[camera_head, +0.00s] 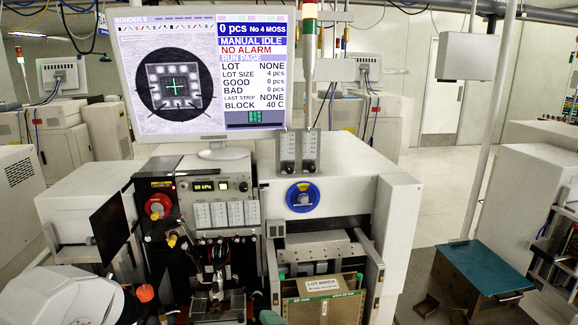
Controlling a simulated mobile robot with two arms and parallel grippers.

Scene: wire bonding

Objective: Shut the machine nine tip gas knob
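The bonding machine's monitor (207,70) is headed "BONDER" with a small digit I cannot read surely; it shows "MANUAL IDLE" and "NO ALARM". Two clear flow meters (298,150) stand on top of the white housing. A blue round knob (303,197) with a pale centre is on the housing front below them. A red knob (157,207) and a small yellow handle (172,240) are on the dark panel at left. No label readable here says which one is the tip gas knob, and its setting cannot be told. Neither gripper can be made out.
A labelled lot box (322,302) stands at the front. A white rounded body (62,298) fills the bottom left.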

